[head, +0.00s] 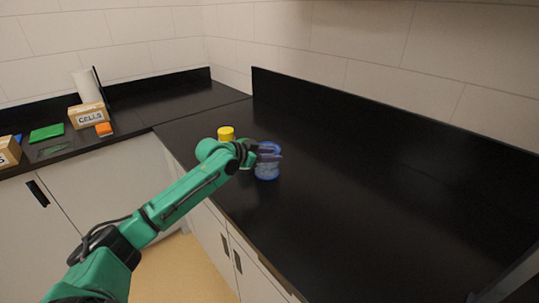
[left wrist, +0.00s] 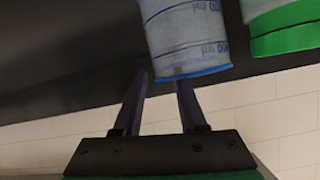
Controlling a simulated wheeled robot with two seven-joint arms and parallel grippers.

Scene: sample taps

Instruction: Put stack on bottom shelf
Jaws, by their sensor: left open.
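A clear blue-tinted container (head: 267,170), perhaps the stack, stands on the black counter near its front edge. In the left wrist view it shows as a clear cup shape with blue markings (left wrist: 187,38). My left gripper (head: 269,153) is open at the container's upper part and hides some of it in the head view. In the left wrist view the two fingers (left wrist: 160,80) point toward the container, which overlaps the right finger's tip; I cannot tell whether they touch. My right gripper is not in view. No shelf is visible.
A yellow-lidded jar (head: 226,133) stands behind my left arm. A box marked CELLS (head: 88,116) and an orange item (head: 104,129) sit on the left counter. The right counter (head: 390,200) is clear.

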